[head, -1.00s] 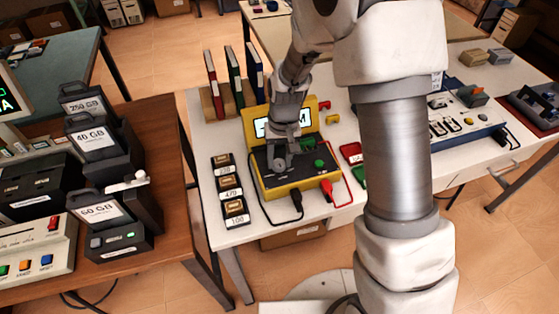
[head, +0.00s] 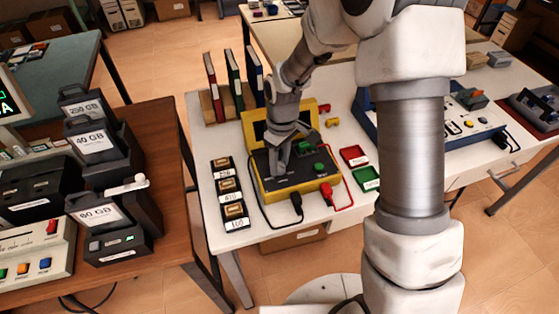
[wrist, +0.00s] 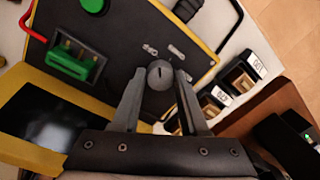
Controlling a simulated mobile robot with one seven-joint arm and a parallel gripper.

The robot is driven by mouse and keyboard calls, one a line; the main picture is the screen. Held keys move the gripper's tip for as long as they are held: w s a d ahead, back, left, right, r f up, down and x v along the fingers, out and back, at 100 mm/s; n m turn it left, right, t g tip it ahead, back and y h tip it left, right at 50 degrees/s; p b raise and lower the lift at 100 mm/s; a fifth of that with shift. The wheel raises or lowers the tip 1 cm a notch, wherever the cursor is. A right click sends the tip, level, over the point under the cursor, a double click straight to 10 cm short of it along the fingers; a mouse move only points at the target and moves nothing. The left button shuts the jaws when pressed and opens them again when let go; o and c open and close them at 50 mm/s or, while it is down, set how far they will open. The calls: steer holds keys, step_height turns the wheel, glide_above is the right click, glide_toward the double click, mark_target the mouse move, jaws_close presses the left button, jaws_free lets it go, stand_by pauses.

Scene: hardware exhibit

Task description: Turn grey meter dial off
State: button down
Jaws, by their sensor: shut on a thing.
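The yellow meter (head: 300,190) with a black face stands on the white table, and its screen (head: 258,131) is dark. The screen is dark in the wrist view too (wrist: 45,115). The round grey dial (wrist: 159,76) sits on the black face between small labels, too small to read. My gripper (head: 281,172) reaches down to the face from above. In the wrist view my gripper (wrist: 160,72) has one finger on each side of the dial and is shut on it.
A green part (wrist: 72,62) and a green button (head: 319,167) are also on the face. Black and red leads (head: 327,190) plug into the front. Labelled boxes (head: 229,190) stand left, red (head: 354,155) and green trays right, binders (head: 232,85) behind.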

mark_target(282, 163)
stand_by(0.4)
steer(key=shift+c, duration=2.2)
jaws_free()
steer(key=shift+r, duration=0.15)
step_height(282, 163, up, 17)
steer(key=p, duration=0.2)
steer(key=shift+w+d, duration=0.35)
steer(key=shift+w, duration=0.05)
steer(key=shift+r, duration=0.1)
